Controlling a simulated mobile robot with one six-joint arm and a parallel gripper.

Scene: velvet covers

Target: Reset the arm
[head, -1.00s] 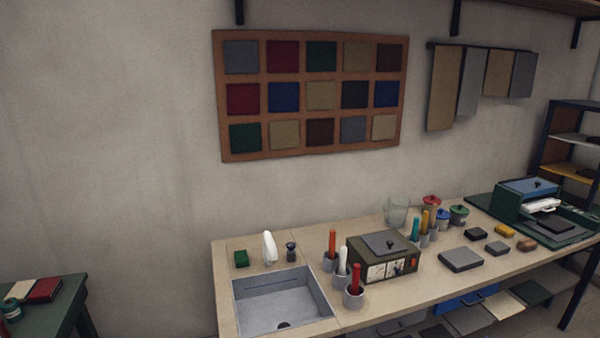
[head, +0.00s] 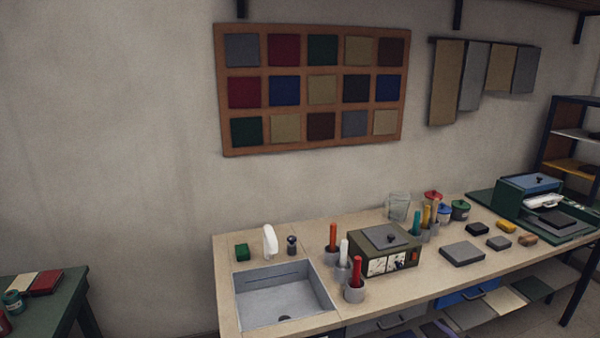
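My arm and gripper do not show in the head view, so I cannot see the arm's pose or what the gripper holds. The view takes in a long pale workbench (head: 410,288) against a wall. A grey sink (head: 284,300) is set into its left end. A dark box-shaped device with dials (head: 385,250) stands near the middle of the bench.
Glue-stick-like tools in grey cups, including a red one (head: 356,272), stand around the device. A green machine (head: 530,200) sits at the right end. A dark green table (head: 62,300) is at lower left. A swatch board (head: 312,155) hangs above.

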